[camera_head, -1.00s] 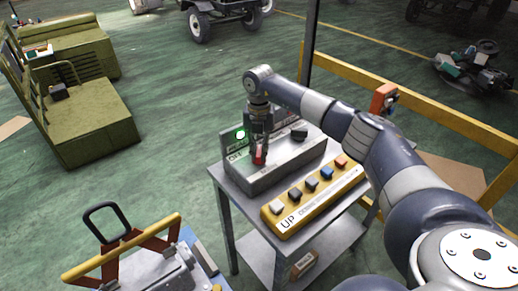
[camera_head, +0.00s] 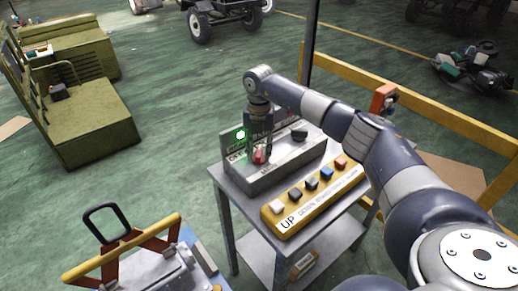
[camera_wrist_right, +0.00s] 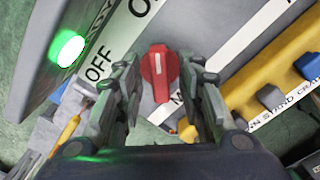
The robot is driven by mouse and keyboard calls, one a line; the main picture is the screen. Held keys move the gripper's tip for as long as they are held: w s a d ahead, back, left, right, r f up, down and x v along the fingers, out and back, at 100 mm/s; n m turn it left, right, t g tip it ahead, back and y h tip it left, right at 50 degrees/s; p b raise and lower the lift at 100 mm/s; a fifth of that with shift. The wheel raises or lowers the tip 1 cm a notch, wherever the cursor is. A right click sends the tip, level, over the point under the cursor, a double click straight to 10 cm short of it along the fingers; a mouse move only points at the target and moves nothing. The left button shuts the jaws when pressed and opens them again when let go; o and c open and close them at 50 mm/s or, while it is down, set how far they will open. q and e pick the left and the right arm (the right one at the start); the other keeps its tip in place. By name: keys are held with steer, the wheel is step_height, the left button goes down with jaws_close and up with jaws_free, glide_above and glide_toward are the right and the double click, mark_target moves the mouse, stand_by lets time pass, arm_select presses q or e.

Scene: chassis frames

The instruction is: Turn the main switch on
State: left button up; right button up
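The main switch is a red rotary knob (camera_head: 259,155) on the grey control box (camera_head: 285,165). In the right wrist view the knob (camera_wrist_right: 159,72) has its handle running nearly up and down, upper end toward the word ON. The word OFF lies to its left. A round green lamp (camera_head: 240,134) on the box is lit; it also glows in the wrist view (camera_wrist_right: 68,48). My right gripper (camera_wrist_right: 160,75) is above the box with its fingers on either side of the knob, apart, with gaps visible. My left gripper is not in view.
A yellow button panel (camera_head: 312,193) with several coloured buttons sits in front of the box on a grey metal cart (camera_head: 225,192). A black knob (camera_head: 299,134) is on the box. A yellow rail (camera_head: 425,110) runs behind, at right.

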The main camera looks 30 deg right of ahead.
mark_target(259, 151)
step_height(259, 151, up, 12)
stand_by(0.5)
stand_by(0.3)
